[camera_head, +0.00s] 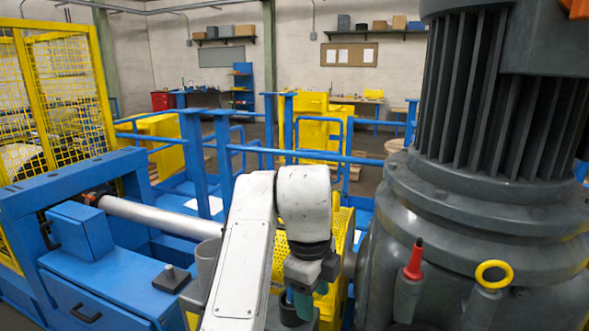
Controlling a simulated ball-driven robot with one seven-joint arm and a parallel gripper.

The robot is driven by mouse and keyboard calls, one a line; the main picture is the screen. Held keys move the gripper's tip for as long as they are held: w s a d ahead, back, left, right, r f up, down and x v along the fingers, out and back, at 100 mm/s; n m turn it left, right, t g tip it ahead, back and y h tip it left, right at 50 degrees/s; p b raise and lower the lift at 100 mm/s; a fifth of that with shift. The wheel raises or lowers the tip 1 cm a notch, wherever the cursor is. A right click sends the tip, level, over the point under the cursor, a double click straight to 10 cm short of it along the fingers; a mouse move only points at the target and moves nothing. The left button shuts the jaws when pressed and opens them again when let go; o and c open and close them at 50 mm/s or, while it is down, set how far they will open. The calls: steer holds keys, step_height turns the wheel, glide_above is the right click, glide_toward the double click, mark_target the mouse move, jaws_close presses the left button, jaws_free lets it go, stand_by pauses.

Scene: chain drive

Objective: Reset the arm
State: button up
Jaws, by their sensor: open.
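My white arm (243,245) rises from the bottom middle of the head view and bends at a rounded joint (304,195). Its end points down. My gripper (305,298) is at the bottom, partly hidden by the arm, with greenish fingers beside a dark round part (290,312). It is open, and I see nothing held in it. I cannot tell whether it touches the dark part. A yellow perforated guard (342,245) stands just behind the arm.
A large grey motor (490,200) fills the right side, close to the arm. A red-tipped handle (413,260) and a yellow ring (494,273) stand before it. Blue machinery (95,262) with a silver cylinder (160,216) is at left. Blue railings (300,157) cross behind.

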steer(key=s+d+f+n+h, duration=0.1)
steer(key=s+d+f+n, duration=0.4)
steer(key=d, duration=0.4)
steer(key=s+d+f+n+t+h, duration=0.1)
steer(key=s+d+f+n, duration=0.1)
steer(key=d+f, duration=0.6)
steer(key=s+d+f+n+h, duration=0.1)
steer(key=s+d+f+n, duration=0.35)
steer(key=d, duration=0.55)
steer(key=s+d+f+n+y, duration=0.1)
steer(key=s+f+n, duration=0.25)
steer(key=s, duration=0.25)
steer(key=s+d+f+n, duration=0.1)
steer(key=s+f+n, duration=0.25)
steer(key=s, duration=0.25)
steer(key=s+a+f+n+y, duration=0.1)
steer(key=s+a+n, duration=0.1)
steer(key=s, duration=0.4)
steer(key=s+a+f+n+y, duration=0.1)
steer(key=s+a+f+n, duration=0.1)
steer(key=s, duration=0.4)
steer(key=shift+s+a+f+n+g+y, duration=0.3)
steer(key=shift+s+a+n, duration=0.15)
steer(key=shift+n, duration=0.2)
steer(key=shift+c, duration=0.5)
